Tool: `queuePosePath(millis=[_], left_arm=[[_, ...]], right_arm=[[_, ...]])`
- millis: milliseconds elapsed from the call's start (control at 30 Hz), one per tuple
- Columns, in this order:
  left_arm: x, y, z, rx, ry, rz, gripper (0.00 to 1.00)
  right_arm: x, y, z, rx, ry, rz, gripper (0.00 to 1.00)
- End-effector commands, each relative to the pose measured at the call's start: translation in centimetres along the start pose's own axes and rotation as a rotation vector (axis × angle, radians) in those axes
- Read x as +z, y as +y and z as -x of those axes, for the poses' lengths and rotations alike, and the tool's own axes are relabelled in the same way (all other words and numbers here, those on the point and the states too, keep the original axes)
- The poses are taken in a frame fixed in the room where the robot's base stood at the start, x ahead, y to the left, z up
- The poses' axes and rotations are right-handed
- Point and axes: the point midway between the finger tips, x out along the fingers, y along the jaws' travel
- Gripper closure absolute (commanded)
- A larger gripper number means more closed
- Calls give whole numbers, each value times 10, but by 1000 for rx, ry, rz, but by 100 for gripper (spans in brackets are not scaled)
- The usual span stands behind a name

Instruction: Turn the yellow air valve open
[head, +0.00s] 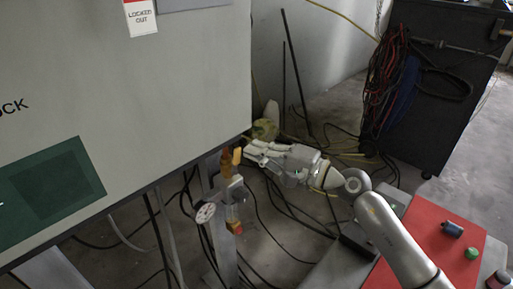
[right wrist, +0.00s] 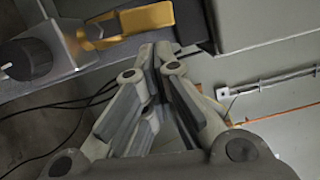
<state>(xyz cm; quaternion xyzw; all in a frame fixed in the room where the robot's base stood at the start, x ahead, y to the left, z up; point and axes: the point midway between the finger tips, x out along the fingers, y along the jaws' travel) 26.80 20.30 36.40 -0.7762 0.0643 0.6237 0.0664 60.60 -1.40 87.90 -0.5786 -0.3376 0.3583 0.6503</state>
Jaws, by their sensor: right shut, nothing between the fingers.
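The yellow valve handle (head: 237,156) stands at the top of a grey air fitting (head: 233,190) on a post below the big panel. In the right wrist view the yellow handle (right wrist: 148,18) lies just beyond and to the left of my fingertips. My right gripper (head: 250,152) is shut and empty, with its tips close beside the handle on its right; it also shows in the right wrist view (right wrist: 160,58). I cannot tell whether the tips touch the handle. My left gripper is not in view.
A round white gauge (head: 205,213) sits left of the fitting. The large grey panel (head: 130,90) hangs close above left. Dark hoses lie on the floor. A black cabinet (head: 440,110) stands at the right, and a red surface (head: 440,235) bears small items.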

Motion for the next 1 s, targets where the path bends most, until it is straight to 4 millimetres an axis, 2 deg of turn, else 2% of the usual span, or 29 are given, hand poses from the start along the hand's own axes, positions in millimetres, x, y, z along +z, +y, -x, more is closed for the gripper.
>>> queuePosePath(millis=[200, 533, 800, 1000], left_arm=[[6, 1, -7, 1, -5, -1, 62], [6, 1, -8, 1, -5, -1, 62], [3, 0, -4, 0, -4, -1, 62], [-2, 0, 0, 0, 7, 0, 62]], right_arm=[[6, 0, -1, -1, 0, 1, 100], [6, 0, -1, 0, 0, 3, 100], [20, -4, -5, 30, -2, 124, 100], [23, -4, -5, 33, -4, 133, 100]])
